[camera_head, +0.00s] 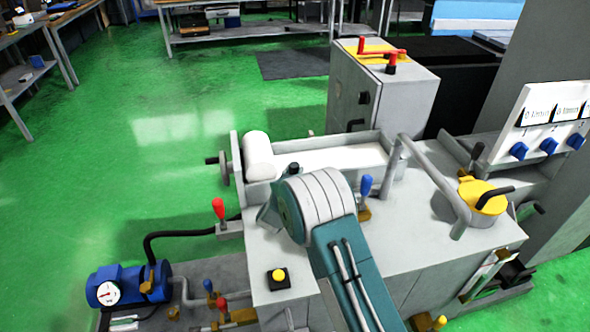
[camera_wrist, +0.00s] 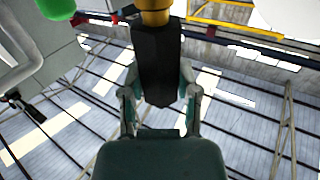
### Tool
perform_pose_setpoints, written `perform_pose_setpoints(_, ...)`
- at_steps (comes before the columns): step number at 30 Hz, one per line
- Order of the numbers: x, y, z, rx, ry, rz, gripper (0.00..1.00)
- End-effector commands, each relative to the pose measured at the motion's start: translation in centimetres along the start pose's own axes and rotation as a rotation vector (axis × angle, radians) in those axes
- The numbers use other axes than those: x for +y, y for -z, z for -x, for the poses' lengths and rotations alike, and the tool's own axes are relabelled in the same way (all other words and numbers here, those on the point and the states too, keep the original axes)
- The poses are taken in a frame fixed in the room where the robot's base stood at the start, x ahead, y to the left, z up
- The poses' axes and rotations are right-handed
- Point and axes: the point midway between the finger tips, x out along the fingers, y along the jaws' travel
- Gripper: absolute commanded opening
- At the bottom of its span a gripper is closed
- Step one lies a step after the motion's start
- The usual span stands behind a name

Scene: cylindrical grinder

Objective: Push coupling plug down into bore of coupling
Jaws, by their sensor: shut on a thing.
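In the wrist view, my gripper (camera_wrist: 160,95) points up the picture with a finger on each side of a dark block. It is shut on this black block (camera_wrist: 158,62), which seems to be the coupling plug. A yellow-brass piece (camera_wrist: 154,17) shows directly beyond the block's far end at the top edge. It may be the coupling, but I cannot tell whether the two are joined or only touching. No bore is visible. In the head view, my arm hides the gripper and whatever it holds.
The grey grinder (camera_head: 400,250) fills the middle. Around my arm stand a blue-handled lever (camera_head: 365,187), a red-handled lever (camera_head: 218,208), a yellow cap with black handle (camera_head: 482,197) and a yellow button box (camera_head: 278,278). A blue pump (camera_head: 128,284) is lower left. Green floor at left is clear.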

Motion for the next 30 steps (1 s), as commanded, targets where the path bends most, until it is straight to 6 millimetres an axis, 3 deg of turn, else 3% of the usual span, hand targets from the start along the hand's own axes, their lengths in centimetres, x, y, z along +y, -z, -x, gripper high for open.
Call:
perform_pose_setpoints(5,0.1,-0.3,0.2,-0.003,0.003,0.003,0.00)
perform_pose_setpoints(24,0.0,-5.3,0.2,-0.002,0.003,0.003,0.00)
perform_pose_setpoints(30,0.1,-5.8,0.2,-0.001,0.003,0.001,0.00)
